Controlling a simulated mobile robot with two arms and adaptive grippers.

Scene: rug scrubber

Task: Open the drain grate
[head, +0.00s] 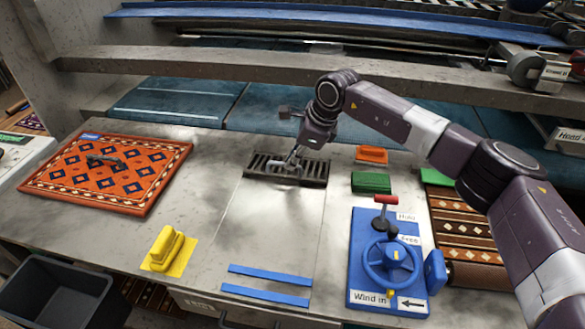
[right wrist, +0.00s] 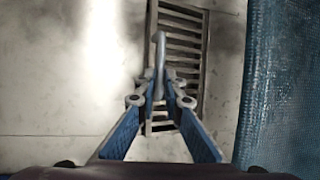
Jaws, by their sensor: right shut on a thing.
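The dark slatted drain grate (head: 317,170) lies at the back middle of the grey worktop, and appears flat. In the right wrist view the grate (right wrist: 186,42) runs away from me, with a pale metal handle (right wrist: 160,52) standing over its slats. My right gripper (head: 293,163) reaches down over the grate's middle. In the right wrist view its fingers (right wrist: 160,88) are closed around the near part of the handle. The fingers and arm hide part of the grate in the head view. My left gripper is not in view.
A patterned orange rug (head: 75,180) lies left, with a yellow scrubber (head: 166,248) in front. Orange (head: 371,154) and green (head: 371,182) blocks stand right of the grate. A blue wheel unit (head: 388,262) sits front right. A thick rail (head: 200,60) crosses behind.

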